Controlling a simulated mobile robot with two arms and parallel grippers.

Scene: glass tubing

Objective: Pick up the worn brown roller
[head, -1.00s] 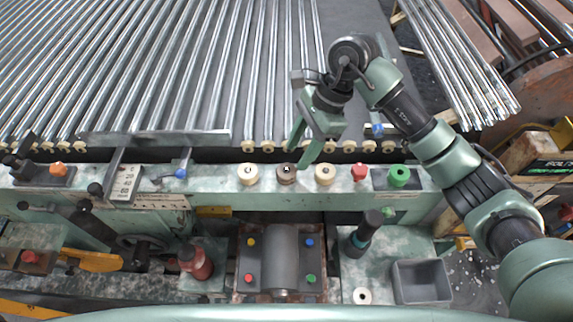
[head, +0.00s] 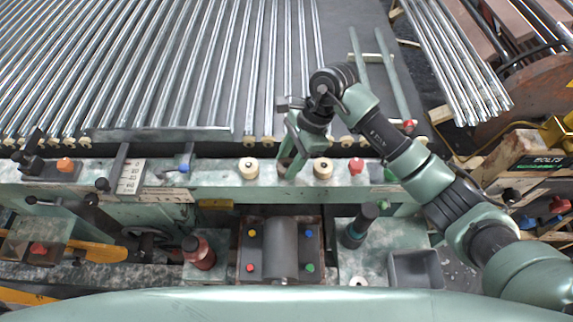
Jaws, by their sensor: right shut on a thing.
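The worn brown roller (head: 284,166) sits on the green rail, between two cream rollers. My right gripper (head: 291,170) reaches down over it from above and is shut on it. The fingers cover much of the roller, so only part of its brown side shows. It seems to be still at its place on the rail; I cannot tell whether it is lifted at all. My left gripper is not in the head view.
Cream rollers (head: 249,168) and (head: 323,168) stand close on either side. A red knob (head: 356,166) is farther right on the rail. A grey bin (head: 416,269) stands at lower right, near a dark-topped green bottle (head: 360,226). Glass tubes (head: 190,60) fill the bed behind.

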